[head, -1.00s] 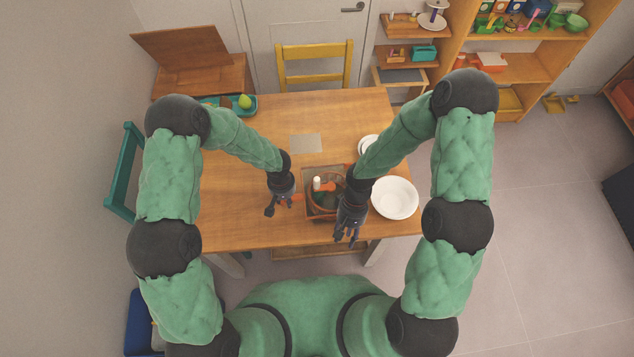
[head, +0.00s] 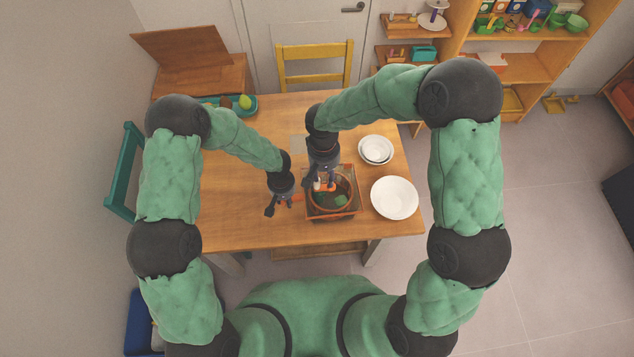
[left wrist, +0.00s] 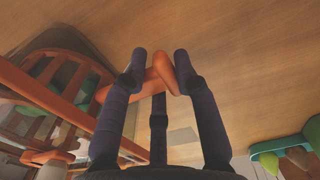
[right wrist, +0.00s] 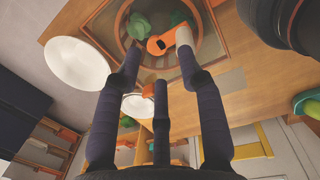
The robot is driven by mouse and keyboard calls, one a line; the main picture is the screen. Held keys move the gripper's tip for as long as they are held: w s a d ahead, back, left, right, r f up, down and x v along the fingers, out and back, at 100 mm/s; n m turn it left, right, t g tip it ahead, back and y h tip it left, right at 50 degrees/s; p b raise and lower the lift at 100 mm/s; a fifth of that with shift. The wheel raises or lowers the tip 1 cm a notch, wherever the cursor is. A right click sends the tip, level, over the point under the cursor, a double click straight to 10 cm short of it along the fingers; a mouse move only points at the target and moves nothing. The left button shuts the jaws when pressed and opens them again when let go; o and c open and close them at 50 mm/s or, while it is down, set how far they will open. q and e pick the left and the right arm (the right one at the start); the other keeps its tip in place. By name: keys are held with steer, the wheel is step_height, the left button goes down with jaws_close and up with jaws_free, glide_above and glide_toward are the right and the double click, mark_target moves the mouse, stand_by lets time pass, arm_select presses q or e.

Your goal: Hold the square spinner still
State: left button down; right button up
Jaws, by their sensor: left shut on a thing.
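The square spinner (head: 334,216) stands on the table in the head view, a square frame around a round orange basket with green contents. An orange crank with a white knob (right wrist: 183,37) sits over the basket. My left gripper (head: 277,206) is beside the spinner's left side. In the left wrist view its fingers are shut on an orange handle (left wrist: 160,76) that reaches out from the spinner (left wrist: 60,105). My right gripper (head: 316,183) is over the spinner at the crank. Its fingers are apart in the right wrist view, one near the white knob; contact cannot be told.
A large white bowl (head: 395,198) stands right of the spinner, with smaller stacked white dishes (head: 376,150) behind it. A teal tray with a green fruit (head: 246,102) is at the far left. A yellow chair (head: 314,62) stands behind the table. The table's front left is clear.

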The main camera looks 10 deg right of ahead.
mark_target(325, 187)
steer(key=shift+w+a+r+t+y, duration=0.15)
steer(key=shift+w+a+r, duration=0.15)
steer(key=shift+a, duration=0.25)
steer(key=shift+w+a+r+t+y, duration=0.15)
steer(key=shift+w+a+r, duration=0.15)
steer(key=shift+a, duration=0.25)
steer(key=shift+f, duration=3.4)
jaws_close()
